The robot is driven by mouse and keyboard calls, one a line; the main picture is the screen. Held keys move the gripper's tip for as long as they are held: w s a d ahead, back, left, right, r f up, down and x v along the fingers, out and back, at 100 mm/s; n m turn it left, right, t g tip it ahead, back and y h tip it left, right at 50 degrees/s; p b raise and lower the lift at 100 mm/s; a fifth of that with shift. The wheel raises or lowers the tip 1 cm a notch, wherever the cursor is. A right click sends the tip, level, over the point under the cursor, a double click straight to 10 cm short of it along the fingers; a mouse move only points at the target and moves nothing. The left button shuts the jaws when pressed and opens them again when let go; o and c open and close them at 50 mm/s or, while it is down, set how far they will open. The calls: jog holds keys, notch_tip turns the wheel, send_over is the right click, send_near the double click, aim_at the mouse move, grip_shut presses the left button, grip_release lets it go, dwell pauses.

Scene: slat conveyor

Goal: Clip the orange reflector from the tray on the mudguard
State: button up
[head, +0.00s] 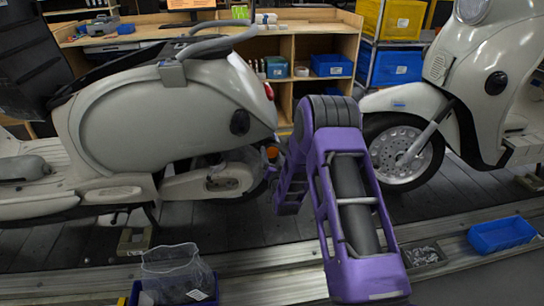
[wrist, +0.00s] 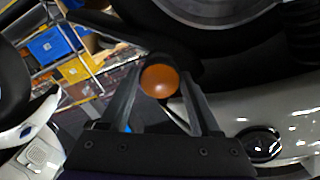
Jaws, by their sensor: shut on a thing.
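The orange reflector (head: 272,152) is a small round disc at the rear of the left scooter (head: 170,110). In the wrist view the reflector (wrist: 160,81) sits between the fingertips of my gripper (wrist: 158,88), which is shut on it. A dark part, seemingly the mudguard (wrist: 182,66), is right behind the reflector; I cannot tell whether they touch. In the head view my purple arm hides much of my gripper and the mudguard is hard to make out. A blue tray (head: 502,234) at the right looks empty.
A second scooter (head: 480,80) stands at the right, its front wheel (head: 403,150) close to my arm. A blue bin (head: 208,298) with a clear bag (head: 178,272) is at the bottom left. Shelving (head: 335,45) with bins stands behind.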

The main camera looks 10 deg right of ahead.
jog(key=shift+w, duration=0.2)
jog(key=shift+w, duration=0.5)
jog(key=shift+w, duration=0.15)
jog(key=shift+w, duration=0.65)
jog(key=shift+w, duration=0.15)
dwell(0.4)
jog(key=o, duration=1.4)
